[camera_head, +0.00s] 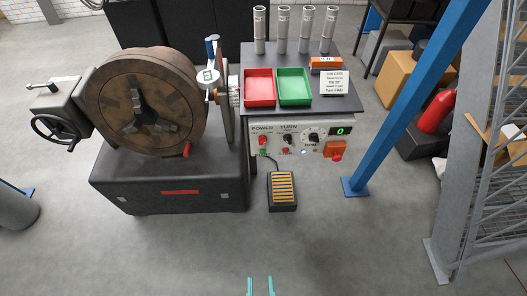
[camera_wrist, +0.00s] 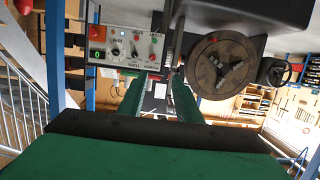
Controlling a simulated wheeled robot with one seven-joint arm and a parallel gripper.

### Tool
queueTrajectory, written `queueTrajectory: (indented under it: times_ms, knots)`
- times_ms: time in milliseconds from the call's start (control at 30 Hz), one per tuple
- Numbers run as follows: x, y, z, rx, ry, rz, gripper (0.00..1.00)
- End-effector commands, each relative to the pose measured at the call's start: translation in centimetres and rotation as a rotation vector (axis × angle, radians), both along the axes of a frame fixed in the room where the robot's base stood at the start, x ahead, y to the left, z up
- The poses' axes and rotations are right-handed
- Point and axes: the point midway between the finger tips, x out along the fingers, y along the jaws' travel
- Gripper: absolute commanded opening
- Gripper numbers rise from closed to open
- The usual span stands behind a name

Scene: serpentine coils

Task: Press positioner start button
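The positioner (camera_head: 165,130) has a dark round three-jaw chuck and a control panel (camera_head: 300,140) on its front right. The wrist view shows the panel (camera_wrist: 125,50) upside down beyond the spread green fingers (camera_wrist: 160,100).
A foot pedal (camera_head: 282,190) stands on the floor below the panel. A tray top holds a red bin (camera_head: 259,88), a green bin (camera_head: 294,87) and several grey tubes. A blue post (camera_head: 400,110) rises at right.

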Motion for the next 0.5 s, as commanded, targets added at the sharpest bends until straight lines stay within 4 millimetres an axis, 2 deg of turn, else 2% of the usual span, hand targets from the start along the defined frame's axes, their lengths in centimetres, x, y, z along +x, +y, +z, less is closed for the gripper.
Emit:
queueTrajectory:
  times_ms: [233,267,367,500]
  knots:
    - [0.0,0.0,0.0,0.0,0.0,0.0,0.31]
    - [0.0,0.0,0.0,0.0,0.0,0.0,0.26]
    - [0.0,0.0,0.0,0.0,0.0,0.0,0.03]
    - [0.0,0.0,0.0,0.0,0.0,0.0,0.0]
